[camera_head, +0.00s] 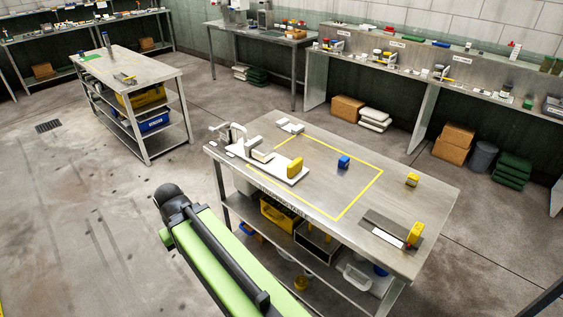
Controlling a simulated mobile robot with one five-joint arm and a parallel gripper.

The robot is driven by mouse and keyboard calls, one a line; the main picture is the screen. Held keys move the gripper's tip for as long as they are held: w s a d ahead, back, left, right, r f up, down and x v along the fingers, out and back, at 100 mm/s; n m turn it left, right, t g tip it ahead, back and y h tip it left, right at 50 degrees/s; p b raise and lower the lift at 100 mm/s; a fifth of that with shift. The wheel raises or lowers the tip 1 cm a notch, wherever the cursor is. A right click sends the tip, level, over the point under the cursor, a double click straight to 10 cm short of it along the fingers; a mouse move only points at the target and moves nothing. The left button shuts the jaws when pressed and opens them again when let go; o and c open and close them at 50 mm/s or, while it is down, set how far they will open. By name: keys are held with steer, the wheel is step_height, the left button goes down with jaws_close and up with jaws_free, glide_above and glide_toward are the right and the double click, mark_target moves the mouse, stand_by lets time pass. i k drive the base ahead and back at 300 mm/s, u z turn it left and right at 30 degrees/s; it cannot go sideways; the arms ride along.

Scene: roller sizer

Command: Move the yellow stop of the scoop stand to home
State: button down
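A steel table stands in front of me. On its left part is a white stand (268,165) with an upright post, a handle at the left and a yellow block (294,167) at its right end. At the table's right front, a dark plate (380,223) carries a white strip and an upright yellow piece (415,233) at its right end, with a small red spot beside it. I cannot tell which of these is the scoop stand. My green and black arm shows at the bottom, left of the table; my gripper's fingers do not show.
A blue block (344,162) sits inside a yellow outline on the table (300,190). A small yellow block (412,180) lies right of the outline. Bins fill the shelf below. A second table (130,68) is at the left; benches line the back wall. Open floor lies at the left.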

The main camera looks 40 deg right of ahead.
mark_target(294, 167)
steer(key=u, duration=0.25)
steer(key=i, duration=1.35)
steer(key=z, duration=0.6)
